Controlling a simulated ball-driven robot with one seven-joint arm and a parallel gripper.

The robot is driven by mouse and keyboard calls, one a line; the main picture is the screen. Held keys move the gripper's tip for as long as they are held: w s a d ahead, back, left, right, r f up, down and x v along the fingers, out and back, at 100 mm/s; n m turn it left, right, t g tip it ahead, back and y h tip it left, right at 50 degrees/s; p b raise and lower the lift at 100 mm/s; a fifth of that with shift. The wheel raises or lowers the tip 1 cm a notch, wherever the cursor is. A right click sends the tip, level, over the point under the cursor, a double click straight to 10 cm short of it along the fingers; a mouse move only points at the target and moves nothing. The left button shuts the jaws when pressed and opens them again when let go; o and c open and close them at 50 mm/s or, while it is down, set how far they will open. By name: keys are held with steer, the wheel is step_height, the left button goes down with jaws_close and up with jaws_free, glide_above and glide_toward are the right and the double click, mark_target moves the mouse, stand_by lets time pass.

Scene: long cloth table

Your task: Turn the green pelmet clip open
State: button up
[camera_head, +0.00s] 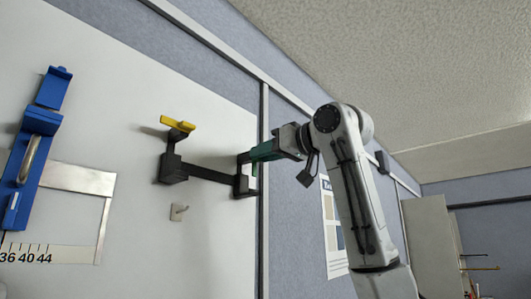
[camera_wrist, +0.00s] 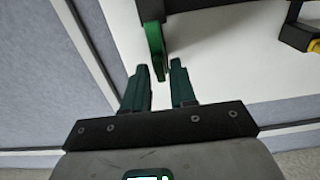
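The green pelmet clip (camera_wrist: 154,42) shows in the wrist view as a narrow green bar hanging from a black bracket (camera_wrist: 190,5). My gripper (camera_wrist: 160,74) has two dark green fingers spread apart. The clip's lower end lies at the gap between the fingertips, with space visible on both sides. In the head view my gripper (camera_head: 253,155) is at the right end of the black bracket (camera_head: 208,174); it and the bracket's end hide most of the clip there. A yellow clip (camera_head: 178,124) sits at the bracket's left end, and its edge also shows in the wrist view (camera_wrist: 315,46).
The bracket is mounted on a white board (camera_head: 135,205). A small hook (camera_head: 179,211) is below the bracket. A blue fixture (camera_head: 33,150) with a metal handle is at the far left. A metal post (camera_head: 264,240) runs close beside the gripper. A poster (camera_head: 333,230) hangs to the right.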

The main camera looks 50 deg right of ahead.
jaws_close()
steer(key=shift+n, duration=0.4)
steer(key=n, duration=1.7)
steer(key=shift+r, duration=0.1)
stand_by(0.6)
steer(key=shift+o, duration=1.1)
jaws_free()
steer(key=shift+s, duration=0.1)
